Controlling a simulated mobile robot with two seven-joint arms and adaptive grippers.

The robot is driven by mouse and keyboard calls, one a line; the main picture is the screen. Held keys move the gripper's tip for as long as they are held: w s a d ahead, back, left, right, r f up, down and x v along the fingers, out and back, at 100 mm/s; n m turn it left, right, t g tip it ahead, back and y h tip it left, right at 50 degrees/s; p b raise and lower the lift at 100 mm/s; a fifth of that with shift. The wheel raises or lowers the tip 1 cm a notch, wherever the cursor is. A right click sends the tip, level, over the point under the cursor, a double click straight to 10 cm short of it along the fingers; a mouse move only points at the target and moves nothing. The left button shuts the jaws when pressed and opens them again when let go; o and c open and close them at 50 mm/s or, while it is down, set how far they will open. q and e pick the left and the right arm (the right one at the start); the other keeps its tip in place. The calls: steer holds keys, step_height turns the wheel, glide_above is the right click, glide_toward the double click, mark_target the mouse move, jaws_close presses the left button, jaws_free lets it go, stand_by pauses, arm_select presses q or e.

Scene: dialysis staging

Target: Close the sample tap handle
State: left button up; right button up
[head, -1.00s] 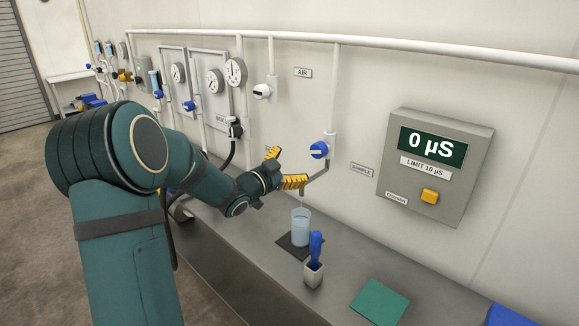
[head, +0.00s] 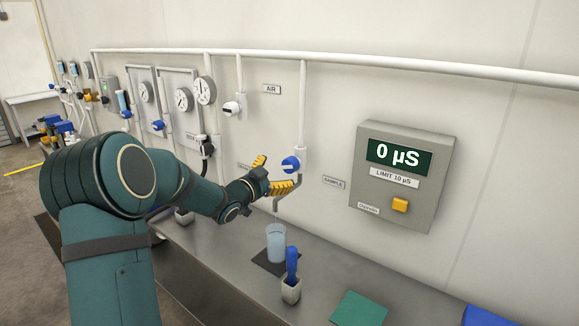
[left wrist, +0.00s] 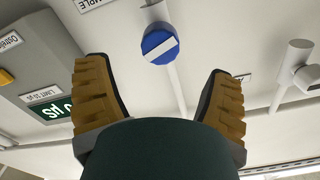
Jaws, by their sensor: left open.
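The sample tap handle (head: 291,164) is a round blue knob with a white bar, on a pipe on the wall left of the SAMPLE label (head: 334,182). In the left wrist view the handle (left wrist: 160,46) lies ahead between the fingers, its white bar slanting across the pipe. My left gripper (head: 278,171) is open, its yellow fingers on either side of the handle's line, and looks empty. In the left wrist view the gripper (left wrist: 158,70) shows clear space beside the knob. Contact with the knob is not visible. My right gripper is not in view.
A cup of bluish liquid (head: 276,242) stands on a dark mat (head: 262,259) below the spout. A holder (head: 291,292) with a blue item stands in front. The meter box (head: 405,175) reads 0 µS. A green pad (head: 357,309) lies on the bench. The AIR valve (head: 232,108) is further left.

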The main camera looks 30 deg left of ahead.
mark_target(288, 166)
arm_select(q)
steer(key=w, duration=0.7)
steer(key=shift+d, duration=0.3)
steer(key=c, duration=1.2)
